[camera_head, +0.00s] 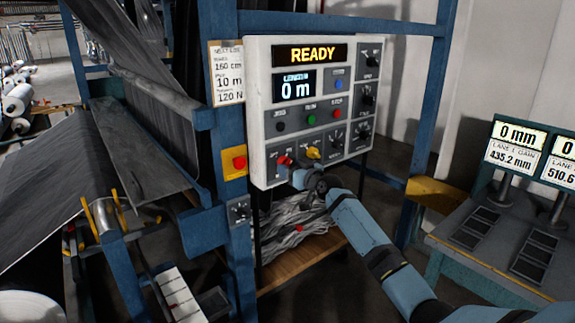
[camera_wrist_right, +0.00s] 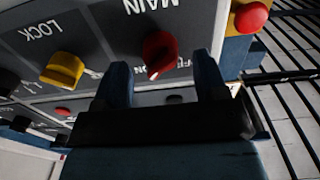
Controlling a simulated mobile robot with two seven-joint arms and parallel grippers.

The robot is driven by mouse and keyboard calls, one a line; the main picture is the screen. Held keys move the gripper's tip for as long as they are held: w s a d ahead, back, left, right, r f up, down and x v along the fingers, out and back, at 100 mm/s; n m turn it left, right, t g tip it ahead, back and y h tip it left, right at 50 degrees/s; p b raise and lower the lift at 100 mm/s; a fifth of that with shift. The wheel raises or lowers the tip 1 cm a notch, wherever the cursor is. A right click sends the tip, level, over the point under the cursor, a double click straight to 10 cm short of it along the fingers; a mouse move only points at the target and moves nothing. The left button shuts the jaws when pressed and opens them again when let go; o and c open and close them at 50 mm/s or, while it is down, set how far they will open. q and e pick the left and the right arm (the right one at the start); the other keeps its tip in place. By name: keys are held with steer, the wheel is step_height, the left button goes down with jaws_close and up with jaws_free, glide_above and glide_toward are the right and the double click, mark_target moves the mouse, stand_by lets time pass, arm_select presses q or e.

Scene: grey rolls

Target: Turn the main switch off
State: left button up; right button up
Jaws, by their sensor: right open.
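The main switch is a red knob (camera_head: 285,160) at the lower left of the control panel (camera_head: 262,110). In the right wrist view the red knob (camera_wrist_right: 158,50) sits under the upside-down word MAIN. Its pale pointer mark faces the lower side of that view, near partly hidden lettering. My right gripper (camera_head: 296,172) is close to the panel, just below and right of the knob. In the right wrist view its two fingers (camera_wrist_right: 163,75) are apart, with the knob showing between and beyond their tips. Contact cannot be told. My left gripper is not in view.
A yellow LOCK knob (camera_head: 313,153) is right of the main switch. A red button on a yellow box (camera_head: 239,162) is left of the panel. Blue frame posts (camera_head: 218,60) flank the panel. A shelf (camera_head: 300,262) with grey material lies below.

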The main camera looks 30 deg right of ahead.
steer(key=shift+w+a, duration=0.1)
steer(key=shift+w, duration=1)
steer(key=c, duration=0.9)
